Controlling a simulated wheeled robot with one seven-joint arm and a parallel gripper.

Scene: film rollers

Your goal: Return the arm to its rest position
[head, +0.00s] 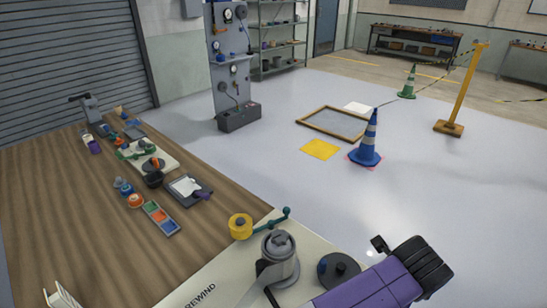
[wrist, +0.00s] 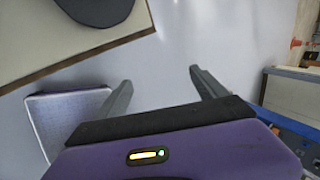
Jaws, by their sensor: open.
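In the wrist view my gripper (wrist: 160,75) has its two grey fingers spread apart. Nothing shows between them but pale floor. A dark round disc (wrist: 95,6) on a pale board (wrist: 35,40) lies beyond the left finger, apart from it. In the head view, purple and black parts of my arm show at the bottom right, beside the board marked REWIND (head: 225,282). The dark disc (head: 338,270) on that board lies just left of them. My fingertips cannot be made out clearly in the head view.
A blue cone (head: 367,140) stands on the floor.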

